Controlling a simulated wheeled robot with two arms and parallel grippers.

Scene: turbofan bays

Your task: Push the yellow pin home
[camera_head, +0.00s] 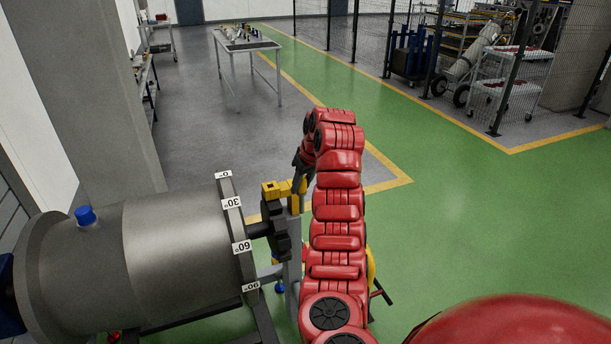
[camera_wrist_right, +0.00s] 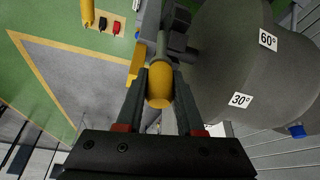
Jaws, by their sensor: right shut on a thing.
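The yellow pin (camera_wrist_right: 160,84) has a rounded yellow end, which sits between the two dark fingers of my right gripper (camera_wrist_right: 160,92) in the right wrist view. The gripper is shut on it. A grey shaft or socket lies beyond the yellow end; how deep the pin sits in it cannot be told. In the head view my right gripper (camera_head: 301,170) is at the yellow bracket (camera_head: 275,191) beside the grey drum (camera_head: 175,250), partly hidden by my red arm. My left gripper is in neither view.
The drum's flange carries angle labels (camera_head: 242,247), and a blue knob (camera_head: 85,215) stands on the drum. A dark hub (camera_head: 273,229) juts out at its right. A table (camera_head: 249,45) stands far back. Green floor (camera_head: 480,220) to the right is open.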

